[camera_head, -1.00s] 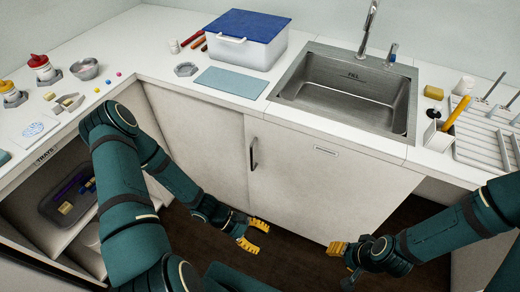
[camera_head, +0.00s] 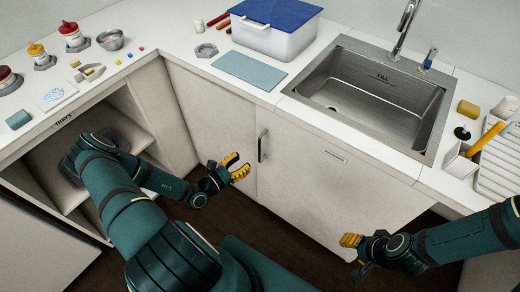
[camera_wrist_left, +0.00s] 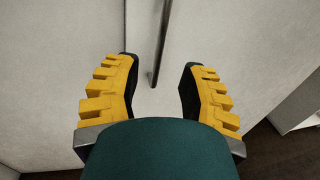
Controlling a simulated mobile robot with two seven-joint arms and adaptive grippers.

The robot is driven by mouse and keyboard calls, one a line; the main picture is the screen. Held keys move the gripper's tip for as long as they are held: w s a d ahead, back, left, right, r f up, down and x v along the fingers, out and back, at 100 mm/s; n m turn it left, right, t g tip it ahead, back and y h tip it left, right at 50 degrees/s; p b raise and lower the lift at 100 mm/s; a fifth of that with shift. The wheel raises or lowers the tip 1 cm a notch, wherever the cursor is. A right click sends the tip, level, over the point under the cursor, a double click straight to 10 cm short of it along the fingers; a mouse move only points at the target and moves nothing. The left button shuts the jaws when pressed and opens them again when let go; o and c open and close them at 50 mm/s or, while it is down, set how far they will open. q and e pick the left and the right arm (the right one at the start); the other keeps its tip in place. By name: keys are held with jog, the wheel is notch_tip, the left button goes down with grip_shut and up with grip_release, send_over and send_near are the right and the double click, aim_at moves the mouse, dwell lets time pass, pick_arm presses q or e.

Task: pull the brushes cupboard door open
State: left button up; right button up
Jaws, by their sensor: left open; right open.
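A pale cupboard door (camera_head: 325,195) under the sink is shut. It has a dark vertical bar handle (camera_head: 262,146) near its left edge and a small label plate (camera_head: 335,156), too small to read. My left gripper (camera_head: 237,167) is open and empty, just left of and slightly below the handle. In the left wrist view its yellow fingers (camera_wrist_left: 158,68) are spread, and the handle (camera_wrist_left: 161,45) shows between and beyond them; I cannot see contact. My right gripper (camera_head: 356,248) is low in front of the door's right part, away from the handle.
The steel sink (camera_head: 375,95) is set in the white counter above. A blue-lidded box (camera_head: 275,35), a blue mat (camera_head: 249,70) and several jars stand on the counter. An open shelf unit marked TRAYS (camera_head: 60,165) is at the left. Dark floor (camera_head: 270,225) lies clear below the doors.

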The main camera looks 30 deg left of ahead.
pick_arm(q)
jog(key=b, duration=0.1)
send_over(260, 161)
jog(key=shift+w+a, duration=0.2)
jog(key=shift+w, duration=0.05)
grip_shut()
